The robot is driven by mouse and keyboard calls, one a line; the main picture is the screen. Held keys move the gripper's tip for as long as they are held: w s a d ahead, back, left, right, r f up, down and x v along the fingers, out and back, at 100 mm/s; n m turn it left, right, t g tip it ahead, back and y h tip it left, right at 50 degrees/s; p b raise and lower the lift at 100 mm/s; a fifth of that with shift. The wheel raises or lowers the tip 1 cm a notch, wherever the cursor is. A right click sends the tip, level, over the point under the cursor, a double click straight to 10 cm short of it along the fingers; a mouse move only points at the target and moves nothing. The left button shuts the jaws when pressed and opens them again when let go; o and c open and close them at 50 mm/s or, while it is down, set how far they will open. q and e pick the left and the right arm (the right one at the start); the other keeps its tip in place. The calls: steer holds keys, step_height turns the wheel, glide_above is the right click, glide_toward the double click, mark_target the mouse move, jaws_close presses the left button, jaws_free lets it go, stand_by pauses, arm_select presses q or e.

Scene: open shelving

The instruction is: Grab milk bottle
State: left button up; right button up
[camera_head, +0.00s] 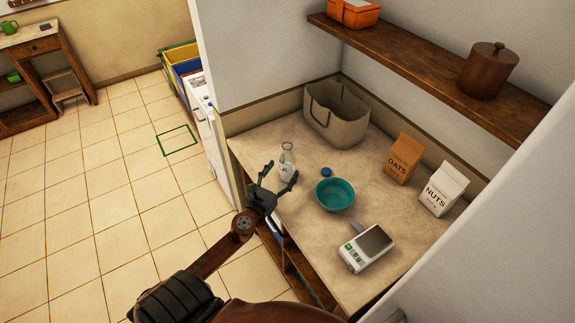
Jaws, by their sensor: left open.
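My left gripper (279,177) comes in from the lower left and is open. Its two fingers are spread just in front of the bottle, one to the left and one to the right of its lower part. I cannot tell whether they touch the glass. The bottle's base is partly hidden by the gripper. My right gripper is not in view.
On the countertop (300,206) stand a teal bowl (335,194), a blue cap (326,172), a kitchen scale (366,248), an oats bag (403,158), a nuts bag (442,189) and a fabric bag (337,115). A wooden shelf (430,75) hangs above. Tiled floor lies open on the left.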

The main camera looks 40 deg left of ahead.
mark_target(287, 164)
arm_select(q)
steer(key=x, duration=0.4)
steer(key=shift+f, duration=0.15)
steer(key=shift+c, duration=0.3)
steer(key=c, duration=1.6)
steer(key=shift+o, duration=0.2)
steer(key=shift+r, duration=0.3)
